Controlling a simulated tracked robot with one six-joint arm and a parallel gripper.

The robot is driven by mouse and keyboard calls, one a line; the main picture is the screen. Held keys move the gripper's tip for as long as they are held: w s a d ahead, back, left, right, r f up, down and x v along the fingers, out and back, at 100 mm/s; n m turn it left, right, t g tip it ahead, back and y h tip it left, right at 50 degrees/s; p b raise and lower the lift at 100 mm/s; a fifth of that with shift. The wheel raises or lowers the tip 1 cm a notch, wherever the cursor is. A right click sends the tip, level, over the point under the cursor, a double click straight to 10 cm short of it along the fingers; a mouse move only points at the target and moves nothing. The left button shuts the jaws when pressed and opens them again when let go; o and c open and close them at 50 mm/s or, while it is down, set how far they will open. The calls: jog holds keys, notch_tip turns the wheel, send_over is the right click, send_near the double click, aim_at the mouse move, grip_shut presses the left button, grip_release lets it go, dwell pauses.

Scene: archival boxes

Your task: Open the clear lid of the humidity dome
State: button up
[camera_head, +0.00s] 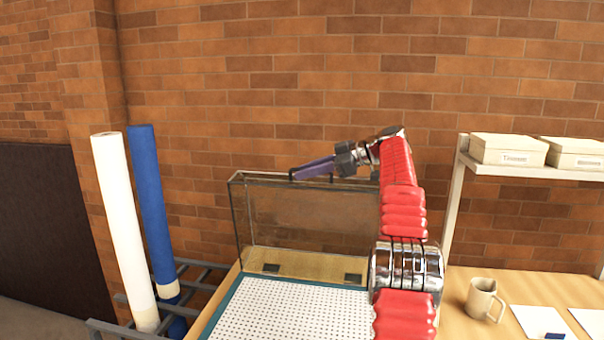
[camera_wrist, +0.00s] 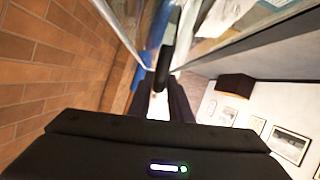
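The humidity dome's clear lid (camera_head: 310,222) stands upright along the back of its base, a tray with a teal rim (camera_head: 222,301) and a white perforated floor. The dome is open at the front. My gripper (camera_head: 308,170) is at the lid's top edge, reaching in from the right, beside the dark handle (camera_head: 331,176). In the wrist view, a dark bar (camera_wrist: 165,62), likely the handle, shows between my two fingertips (camera_wrist: 160,88). A gap shows between the fingers behind it. I cannot tell whether they grip the bar or only surround it.
A white roll (camera_head: 124,230) and a blue roll (camera_head: 152,205) stand in a rack on the left. A mug (camera_head: 482,299) and papers (camera_head: 545,322) lie on the table at right, below a shelf (camera_head: 535,170) with archival boxes (camera_head: 508,149). A brick wall (camera_head: 270,90) is close behind.

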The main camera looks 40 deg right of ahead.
jog(key=shift+v, duration=3.45)
jog(key=w+a+r+m+t+h, duration=0.35)
jog(key=a+r+t, duration=0.25)
jog(key=a+r, duration=0.5)
jog(key=w+a+r+m+t+h, duration=0.35)
jog(key=a+r+t, duration=0.2)
jog(key=r, duration=0.85)
jog(key=s+a+f+m+g, duration=0.1)
jog(key=s+a+f+g, duration=0.4)
jog(key=s+a+f, duration=0.3)
jog(key=s+a+f+m+g+h, duration=0.1)
jog(key=s+a+f+g, duration=0.5)
jog(key=s+f, duration=1.1)
jog(key=s+a+f+m+g, duration=0.1)
jog(key=s+a+f+g, duration=0.4)
jog(key=s+a+f, duration=0.7)
notch_tip(320, 180, down, 11)
jog(key=shift+s+f+g, duration=0.1)
jog(key=shift+s+g, duration=0.25)
jog(key=shift+s, duration=0.3)
